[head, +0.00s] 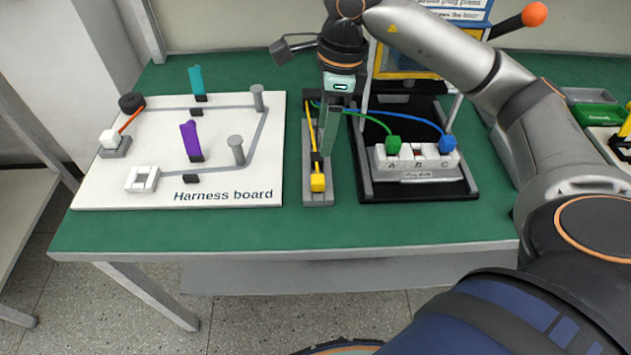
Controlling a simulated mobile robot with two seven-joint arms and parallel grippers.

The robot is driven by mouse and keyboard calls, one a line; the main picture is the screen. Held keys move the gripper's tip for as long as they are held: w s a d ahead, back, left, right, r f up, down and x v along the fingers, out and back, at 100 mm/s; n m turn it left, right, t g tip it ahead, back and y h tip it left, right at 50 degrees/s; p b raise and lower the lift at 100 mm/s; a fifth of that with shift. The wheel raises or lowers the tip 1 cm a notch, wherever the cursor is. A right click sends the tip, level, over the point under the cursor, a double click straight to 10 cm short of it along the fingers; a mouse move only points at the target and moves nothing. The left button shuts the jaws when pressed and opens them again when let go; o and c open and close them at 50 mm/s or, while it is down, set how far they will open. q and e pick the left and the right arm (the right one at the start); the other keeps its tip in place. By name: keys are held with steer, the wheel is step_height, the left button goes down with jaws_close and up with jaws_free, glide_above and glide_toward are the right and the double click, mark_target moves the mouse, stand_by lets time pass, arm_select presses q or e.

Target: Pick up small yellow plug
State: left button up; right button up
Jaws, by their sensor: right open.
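The small yellow plug (318,183) sits at the front end of a narrow grey holder (318,200) in the middle of the green table. A yellow cable (310,127) runs back from it along the holder. My right gripper (326,145) points down over the holder, behind the plug in the picture. It is open, with nothing visible between its fingers. The fingers overlap the holder's back part in the picture, so their exact height above it is hard to tell. My left gripper is not in view.
A white harness board (225,180) with pegs and coloured clips lies left of the holder. To the right, a black tray (420,191) carries a white socket block (428,164) with green (393,144) and blue (447,143) plugs. The table's front strip is clear.

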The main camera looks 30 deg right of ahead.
mark_target(318, 178)
steer(key=f, duration=0.8)
steer(key=a+f, duration=0.1)
steer(key=f, duration=0.3)
steer(key=shift+w+f, duration=0.25)
steer(key=shift+w, duration=0.1)
jaws_close()
